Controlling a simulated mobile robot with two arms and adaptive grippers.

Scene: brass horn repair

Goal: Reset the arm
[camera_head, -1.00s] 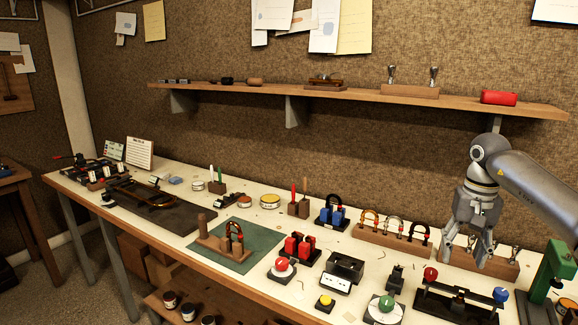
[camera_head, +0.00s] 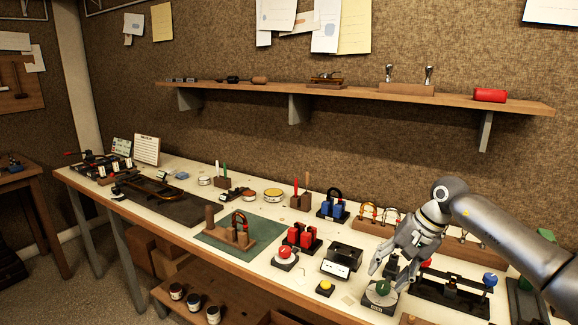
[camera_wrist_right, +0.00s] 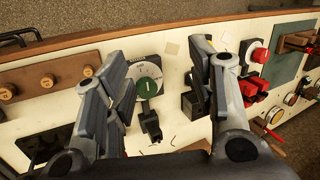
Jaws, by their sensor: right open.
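My right gripper (camera_head: 392,272) is open and empty in the head view. It hangs over the right part of the workbench, just above a dial with a green knob (camera_head: 383,288). In the right wrist view the two fingers (camera_wrist_right: 165,95) are spread wide, and the green knob (camera_wrist_right: 147,88) on its white dial plate shows between them. I cannot tell the exact height of the fingertips above the dial. My right arm comes in from the right edge. My left gripper is not in view.
The workbench (camera_head: 150,205) is crowded. Near my gripper are a black box with a white front panel (camera_head: 337,269), a yellow button (camera_head: 325,286), a red button (camera_head: 284,252) and a black fixture with a blue ball (camera_head: 489,279). A wooden shelf (camera_head: 350,89) runs along the wall.

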